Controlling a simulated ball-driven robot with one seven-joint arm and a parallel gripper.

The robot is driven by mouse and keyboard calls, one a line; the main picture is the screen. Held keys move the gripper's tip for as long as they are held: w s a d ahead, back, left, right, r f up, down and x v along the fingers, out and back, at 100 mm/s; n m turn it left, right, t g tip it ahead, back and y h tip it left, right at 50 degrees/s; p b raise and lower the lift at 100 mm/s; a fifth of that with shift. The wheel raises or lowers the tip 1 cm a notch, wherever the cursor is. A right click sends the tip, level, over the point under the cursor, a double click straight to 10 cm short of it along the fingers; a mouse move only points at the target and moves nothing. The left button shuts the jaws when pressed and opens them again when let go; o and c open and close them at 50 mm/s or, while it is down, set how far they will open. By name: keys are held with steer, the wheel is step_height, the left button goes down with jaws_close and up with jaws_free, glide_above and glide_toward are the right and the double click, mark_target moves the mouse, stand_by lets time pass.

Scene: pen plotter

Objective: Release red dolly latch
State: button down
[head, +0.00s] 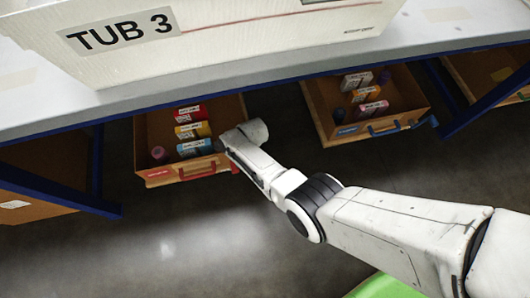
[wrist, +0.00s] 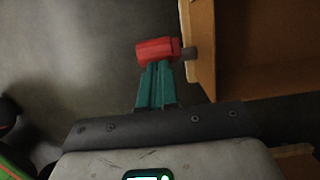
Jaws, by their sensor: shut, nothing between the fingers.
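The red latch (wrist: 155,49) shows in the wrist view as a red block on a short dark pin beside a wooden wall. My gripper (wrist: 160,67) has teal fingers, shut together and empty. Their tips meet the near edge of the red latch in the picture; I cannot tell whether they touch it. In the head view, the red dolly (head: 158,176) is a wooden tray with a red label and red handle (head: 197,170), under the table. My arm's end covers its front right corner, and the fingers cannot be made out there.
The red dolly holds several labelled boxes and a round container. A second wooden dolly (head: 345,133) with a blue handle stands to the right. The table (head: 270,72) carries TUB 3 (head: 210,55) above them. Blue table legs (head: 97,160) stand at the sides. Open floor lies in front.

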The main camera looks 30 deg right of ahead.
steer(key=shift+w+a+f+h, duration=0.1)
steer(key=shift+a+h, duration=0.15)
steer(key=shift+a, duration=0.1)
steer(key=shift+w+a+f+h, duration=0.1)
steer(key=shift+a+h, duration=0.15)
steer(key=shift+a, duration=0.1)
steer(key=shift+w+a+b, duration=0.15)
steer(key=shift+a+b, duration=0.4)
steer(key=shift+a, duration=0.15)
steer(key=shift+d+r+p, duration=0.35)
steer(key=shift+r+p, duration=0.05)
steer(key=shift+p, duration=0.1)
step_height(320, 180, up, 12)
steer(key=s+d+p, duration=0.1)
steer(key=d+p, duration=0.1)
steer(key=p, duration=0.7)
steer(key=shift+d, duration=0.4)
steer(key=shift+f, duration=0.1)
